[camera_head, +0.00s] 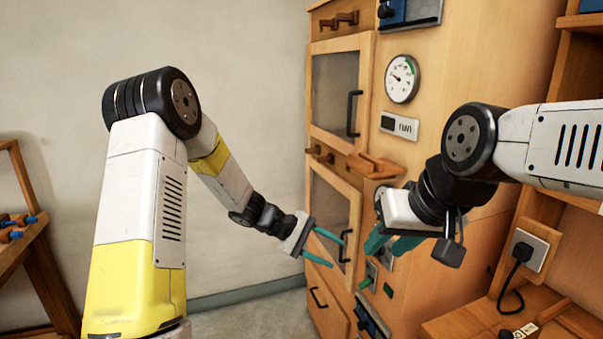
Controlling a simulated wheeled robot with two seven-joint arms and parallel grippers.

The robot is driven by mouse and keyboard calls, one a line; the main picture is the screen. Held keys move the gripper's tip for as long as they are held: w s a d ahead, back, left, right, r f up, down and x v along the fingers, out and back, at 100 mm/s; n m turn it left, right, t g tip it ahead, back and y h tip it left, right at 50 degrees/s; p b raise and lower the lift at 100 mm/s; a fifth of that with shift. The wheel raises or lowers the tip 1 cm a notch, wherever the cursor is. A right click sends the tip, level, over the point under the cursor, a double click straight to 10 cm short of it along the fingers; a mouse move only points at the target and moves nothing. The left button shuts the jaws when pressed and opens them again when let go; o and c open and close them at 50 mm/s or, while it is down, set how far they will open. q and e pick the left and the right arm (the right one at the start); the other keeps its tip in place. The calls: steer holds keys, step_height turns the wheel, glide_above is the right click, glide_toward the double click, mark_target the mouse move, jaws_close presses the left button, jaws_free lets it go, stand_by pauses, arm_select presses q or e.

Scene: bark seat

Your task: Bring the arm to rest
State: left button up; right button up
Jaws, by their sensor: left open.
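My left arm comes in from the left and bends down toward the wooden cabinet. My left gripper (337,250) has two teal fingers spread apart with nothing between them. It is in front of the lower glazed door (331,212) in the picture; I cannot tell whether it touches the door. My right arm comes in from the right edge. My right gripper (386,247) has teal fingers pointing down and left, partly hidden by its own body. I cannot tell how far apart they are. It appears in front of the cabinet's control panel.
The tall wooden cabinet (455,85) carries a round gauge (402,79), a small display (398,126) and an upper glazed door (337,90). A wooden shelf (376,166) juts out. A socket with a black plug (523,252) is at right, a wooden rack (30,250) at left.

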arm_select(q)
steer(key=s+a+r+m+t+y, duration=0.2)
steer(key=s+a+r+m+y, duration=0.1)
steer(key=s+a+r, duration=0.6)
steer(key=s+a+r+m+t+y, duration=0.3)
steer(key=s+a+r+y, duration=0.3)
steer(key=s+a+r, duration=0.3)
steer(key=s+a+m, duration=0.1)
steer(key=s+a, duration=0.2)
steer(key=s, duration=0.2)
steer(key=shift+a+t, duration=0.25)
steer(key=shift+t, duration=0.05)
steer(key=shift+r, duration=0.1)
stand_by(1.0)
